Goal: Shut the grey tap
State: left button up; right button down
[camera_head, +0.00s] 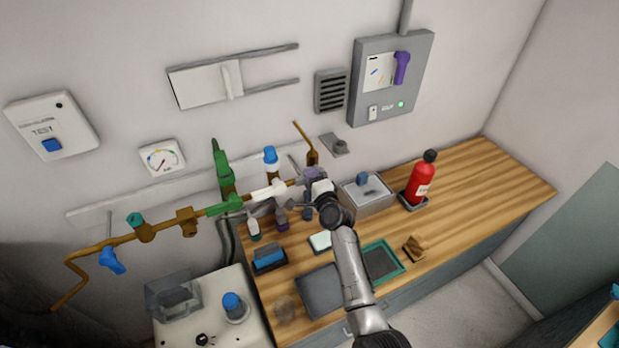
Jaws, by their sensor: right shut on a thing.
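A brown pipe (160,229) runs along the wall at the left and carries several coloured taps and fittings. At its right end is a greyish-purple tap (312,173), which I take to be the grey tap. My right gripper (317,184) reaches up from the bottom of the view and is shut on this tap. The gripper hides part of the tap, so I cannot tell how far its handle is turned. My left gripper is not in view.
Left along the pipe are a blue-topped fitting (270,156), a green fitting (222,168) and a blue lever (111,261). Below, the wooden counter (460,200) holds bottles, trays, a grey box (368,198) and a red extinguisher (420,182).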

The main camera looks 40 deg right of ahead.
jog(key=c, duration=0.9)
grip_release()
jog(key=s+a, duration=0.2)
jog(key=s, duration=1.1)
jog(key=shift+s+a+b, duration=0.15)
jog(key=shift+s+b, duration=0.15)
jog(key=shift+b, duration=0.05)
